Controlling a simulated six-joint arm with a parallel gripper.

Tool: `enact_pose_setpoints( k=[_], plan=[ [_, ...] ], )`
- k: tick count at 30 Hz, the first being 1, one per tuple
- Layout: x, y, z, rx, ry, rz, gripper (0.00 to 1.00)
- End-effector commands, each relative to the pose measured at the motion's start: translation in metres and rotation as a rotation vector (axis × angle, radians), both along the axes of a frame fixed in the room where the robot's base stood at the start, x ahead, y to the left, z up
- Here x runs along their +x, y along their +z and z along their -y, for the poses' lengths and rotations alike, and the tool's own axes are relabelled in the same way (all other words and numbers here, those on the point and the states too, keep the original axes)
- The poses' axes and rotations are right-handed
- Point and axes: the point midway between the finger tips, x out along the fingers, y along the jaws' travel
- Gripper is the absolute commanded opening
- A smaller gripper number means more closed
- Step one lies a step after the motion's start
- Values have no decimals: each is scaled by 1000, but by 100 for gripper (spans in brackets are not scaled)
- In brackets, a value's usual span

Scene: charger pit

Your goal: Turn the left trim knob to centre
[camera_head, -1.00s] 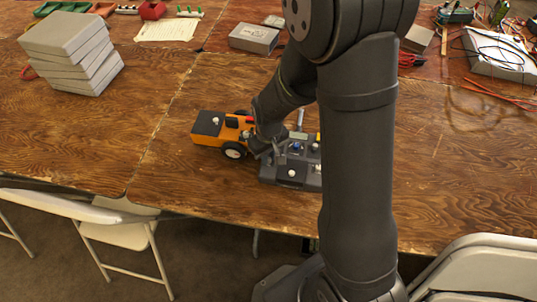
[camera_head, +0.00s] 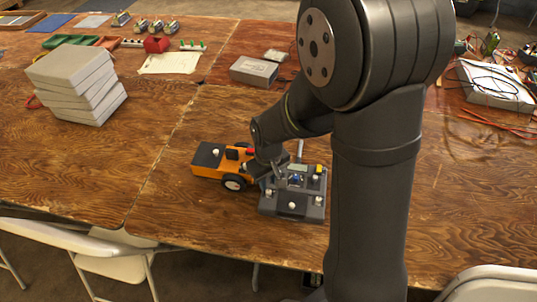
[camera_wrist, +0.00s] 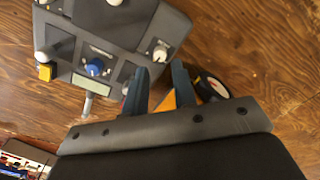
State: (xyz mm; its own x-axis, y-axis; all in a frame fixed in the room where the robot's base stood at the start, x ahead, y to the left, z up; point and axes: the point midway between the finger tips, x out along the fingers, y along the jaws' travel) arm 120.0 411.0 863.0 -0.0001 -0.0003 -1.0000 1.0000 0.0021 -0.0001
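The dark grey controller (camera_head: 311,211) lies on the table, and it also shows turned round in the wrist view (camera_wrist: 125,35). Its white left trim knob (camera_wrist: 160,52) has a pointer mark. A blue knob (camera_wrist: 96,67) sits at the controller's middle, and another white knob (camera_wrist: 40,58) is on the far side beside a yellow button (camera_wrist: 45,72). My gripper (camera_wrist: 160,70) is open, its two dark fingertips on either side of a gap just short of the left trim knob. I cannot tell whether they touch it. In the head view my gripper (camera_head: 277,176) partly covers the controller's left upper part.
An orange toy vehicle (camera_head: 208,172) with black wheels stands close at the controller's left. The controller's antenna (camera_wrist: 88,103) sticks out near my fingers. Grey stacked boxes (camera_head: 75,80) stand at the left.

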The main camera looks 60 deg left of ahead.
Motion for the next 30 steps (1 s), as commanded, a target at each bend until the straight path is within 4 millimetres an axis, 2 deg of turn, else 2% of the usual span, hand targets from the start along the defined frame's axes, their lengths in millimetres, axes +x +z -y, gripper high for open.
enact_pose_setpoints(
  k=[12,16,22,30],
  plan=[
    [0,90,-1,6,0,1,25],
    [0,112,-1,4,0,1,25],
    [0,130,0,1,0,0,25],
    [0,133,0,-1,0,0,25]
  ],
)
